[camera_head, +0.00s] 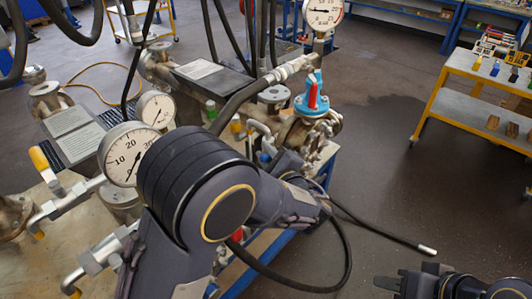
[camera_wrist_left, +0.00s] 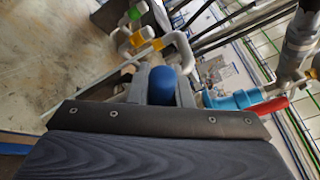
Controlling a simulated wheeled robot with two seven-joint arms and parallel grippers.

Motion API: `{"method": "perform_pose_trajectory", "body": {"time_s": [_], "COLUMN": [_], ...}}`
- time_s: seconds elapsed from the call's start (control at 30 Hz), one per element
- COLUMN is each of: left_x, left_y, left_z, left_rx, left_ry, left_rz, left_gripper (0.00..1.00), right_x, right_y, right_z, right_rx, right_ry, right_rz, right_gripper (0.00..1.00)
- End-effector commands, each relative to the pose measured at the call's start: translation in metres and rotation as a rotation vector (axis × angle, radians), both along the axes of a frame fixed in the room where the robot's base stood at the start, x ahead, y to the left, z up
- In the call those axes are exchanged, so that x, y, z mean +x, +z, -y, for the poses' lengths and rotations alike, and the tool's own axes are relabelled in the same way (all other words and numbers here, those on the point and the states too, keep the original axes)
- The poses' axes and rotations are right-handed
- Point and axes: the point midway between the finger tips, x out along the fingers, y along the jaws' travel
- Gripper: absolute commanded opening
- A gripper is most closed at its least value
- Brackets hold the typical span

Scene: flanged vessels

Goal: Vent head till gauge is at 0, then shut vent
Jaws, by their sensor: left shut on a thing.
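My left gripper (camera_wrist_left: 162,92) is shut on a blue knob (camera_wrist_left: 162,84), which sits between its fingers in the left wrist view. In the head view my left arm hides much of this spot; a bit of blue (camera_head: 265,157) shows beside the wrist. A large round gauge (camera_head: 122,150) marked 10, 20, 30 stands left of my arm, and a smaller gauge (camera_head: 156,109) stands behind it. Another gauge (camera_head: 323,12) is at the top. I cannot read their needles surely or tell which serves the head. My right gripper (camera_head: 388,283) is at the lower right, away from the vessels; its opening is unclear.
A blue valve with a red lever (camera_head: 312,92) stands beyond my left wrist. A yellow-handled valve (camera_head: 42,162) is at the left. A yellow-framed cart (camera_head: 470,85) stands right; floor between is clear.

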Motion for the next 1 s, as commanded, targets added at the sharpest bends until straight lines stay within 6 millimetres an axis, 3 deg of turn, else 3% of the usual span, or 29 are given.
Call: {"method": "perform_pose_trajectory", "body": {"time_s": [0.07, 0.1, 0.27, 0.63, 1.0], "left_x": [0.0, 0.0, 0.0, -0.007, -0.058], "left_y": [0.0, 0.0, 0.0, 0.0, 0.004], "left_z": [0.0, 0.0, 0.0, 0.005, 0.034], "left_rx": [0.0, 0.0, 0.0, -0.003, -0.001], "left_ry": [0.0, 0.0, 0.0, -0.002, -0.003], "left_rz": [0.0, 0.0, 0.0, 0.001, 0.002], "left_gripper": [0.0, 0.21, 0.4, 0.4, 0.4], "right_x": [0.0, 0.0, 0.0, 0.0, 0.0], "right_y": [0.0, 0.0, 0.0, -0.003, -0.018], "right_z": [0.0, 0.0, 0.0, 0.0, 0.0], "right_rx": [0.0, 0.0, 0.0, 0.0, 0.0], "right_ry": [0.0, 0.0, 0.0, 0.0, 0.0], "right_rz": [0.0, 0.0, 0.0, 0.0, 0.0], "right_gripper": [0.36, 0.36, 0.36, 0.36, 0.36]}}
